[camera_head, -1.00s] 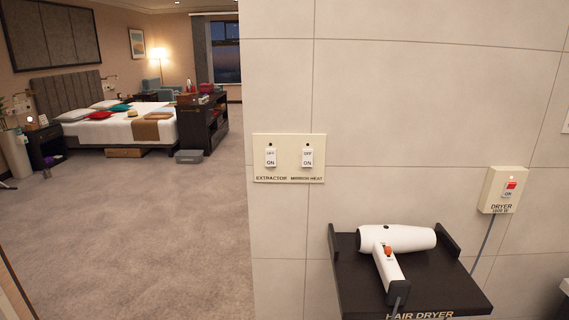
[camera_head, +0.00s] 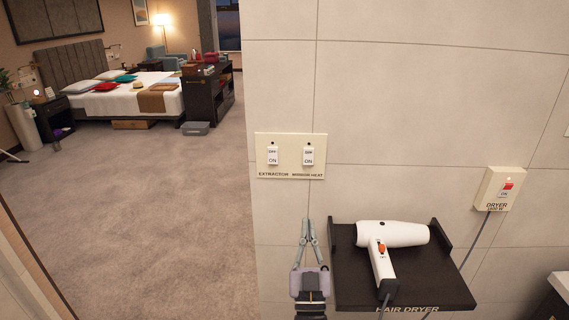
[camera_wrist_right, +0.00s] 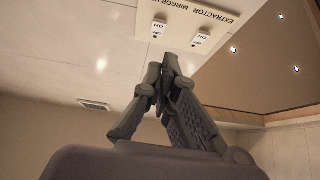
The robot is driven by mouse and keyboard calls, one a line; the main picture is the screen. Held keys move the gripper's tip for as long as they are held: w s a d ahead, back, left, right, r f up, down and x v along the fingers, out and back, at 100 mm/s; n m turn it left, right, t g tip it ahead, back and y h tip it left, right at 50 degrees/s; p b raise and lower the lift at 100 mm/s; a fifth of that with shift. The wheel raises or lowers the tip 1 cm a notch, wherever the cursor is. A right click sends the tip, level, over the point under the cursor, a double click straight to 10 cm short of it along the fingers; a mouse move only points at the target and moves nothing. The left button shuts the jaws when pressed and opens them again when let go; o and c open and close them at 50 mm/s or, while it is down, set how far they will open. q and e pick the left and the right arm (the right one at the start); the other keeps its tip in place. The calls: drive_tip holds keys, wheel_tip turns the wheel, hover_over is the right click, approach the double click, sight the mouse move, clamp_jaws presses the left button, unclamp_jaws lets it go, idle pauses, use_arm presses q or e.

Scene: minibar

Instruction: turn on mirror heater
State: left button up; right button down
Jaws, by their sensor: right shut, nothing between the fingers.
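The mirror heat switch (camera_head: 308,155) is the right rocker on a cream wall plate (camera_head: 290,174), with OFF and ON lettering and a small dark dot above it. The extractor switch (camera_head: 272,155) is the left rocker. My right gripper (camera_head: 305,222) is below the plate, in line with the mirror heat switch, its fingers pointing up, shut and empty. In the wrist view, the mirror heat switch (camera_wrist_right: 158,28) and the extractor switch (camera_wrist_right: 200,39) lie beyond the fingertips (camera_wrist_right: 163,62), apart from them. My left gripper is not in view.
A dark shelf (camera_head: 345,285) with a white hair dryer (camera_head: 394,234) stands right of my right gripper. A dryer switch box (camera_head: 499,189) is on the wall further right. The tiled wall ends left of the plate, opening onto a carpeted bedroom with a bed (camera_head: 128,100).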

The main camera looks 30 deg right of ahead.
drive_tip(key=r, duration=0.1)
drive_tip(key=h, duration=0.1)
drive_tip(key=r+m, duration=0.1)
drive_tip(key=shift+s+d+r, duration=0.1)
drive_tip(key=shift+s+r, duration=0.15)
drive_tip(key=shift+r, duration=0.1)
drive_tip(key=p, duration=0.3)
approach(311, 152)
wheel_tip(311, 152, up, 4)
drive_tip(key=shift+w+d+f+b, duration=0.2)
drive_tip(key=shift+w+d+b, duration=0.1)
drive_tip(key=shift+w+b, duration=0.25)
drive_tip(key=shift+w+d+f+b, duration=0.3)
drive_tip(key=shift+w+b, duration=0.2)
drive_tip(key=shift+w, duration=0.1)
drive_tip(key=shift+w+d+f+b, duration=0.15)
drive_tip(key=shift+w+d+b, duration=0.15)
drive_tip(key=shift+w+b, duration=0.25)
